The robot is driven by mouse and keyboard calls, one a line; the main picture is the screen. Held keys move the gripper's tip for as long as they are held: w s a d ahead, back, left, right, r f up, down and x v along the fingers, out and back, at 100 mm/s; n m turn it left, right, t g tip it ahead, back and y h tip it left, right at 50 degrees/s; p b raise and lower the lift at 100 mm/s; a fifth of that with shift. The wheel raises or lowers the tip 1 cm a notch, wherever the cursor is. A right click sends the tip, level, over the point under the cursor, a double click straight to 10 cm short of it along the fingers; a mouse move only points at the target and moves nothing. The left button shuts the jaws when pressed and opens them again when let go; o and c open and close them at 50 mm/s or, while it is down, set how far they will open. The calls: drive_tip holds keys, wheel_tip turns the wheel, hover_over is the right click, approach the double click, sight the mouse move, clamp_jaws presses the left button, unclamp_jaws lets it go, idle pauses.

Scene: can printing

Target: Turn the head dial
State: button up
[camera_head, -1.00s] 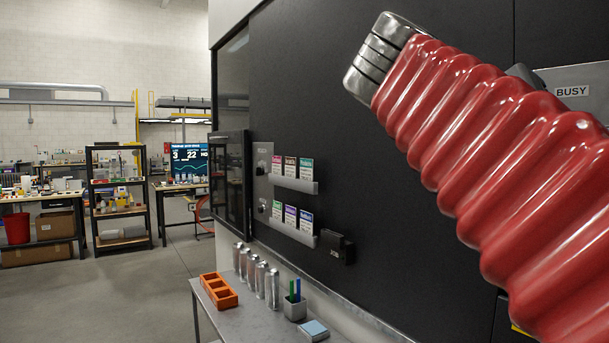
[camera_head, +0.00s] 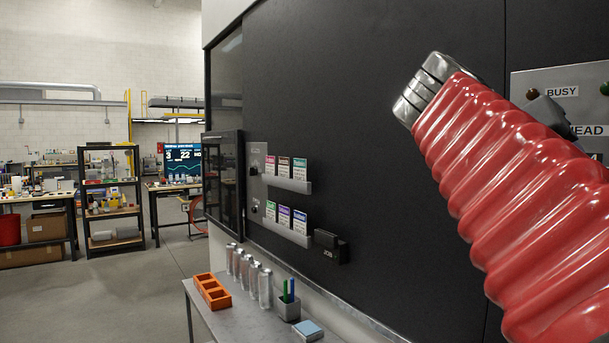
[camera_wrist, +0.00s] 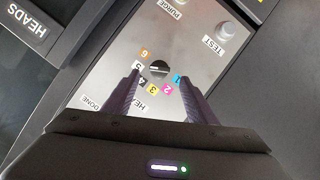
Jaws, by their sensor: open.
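The head dial (camera_wrist: 159,70) is a small dark round knob with a pale mark. It sits on a grey control panel (camera_wrist: 112,56), partly ringed by coloured number tags. In the wrist view my gripper (camera_wrist: 157,77) is open, with one dark finger on each side of the dial in the picture. I cannot tell how far the fingertips are from the panel, and no contact shows. In the head view the panel (camera_head: 530,82) is at the right edge, with BUSY and HEAD labels. A dark part of my gripper shows before it; the dial is not visible there.
A TEST button (camera_wrist: 228,32) and a PURGE label (camera_wrist: 172,8) are near the dial on the panel. Below the black wall, a bench (camera_head: 240,322) holds silver cans (camera_head: 248,272), an orange tray (camera_head: 212,291) and a pen cup (camera_head: 288,308). Open floor lies left.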

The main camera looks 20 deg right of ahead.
drive_tip(key=x, duration=0.6)
drive_tip(key=shift+d, duration=0.2)
drive_tip(key=shift+f, duration=0.15)
drive_tip(key=shift+c, duration=0.2)
drive_tip(key=c, duration=1)
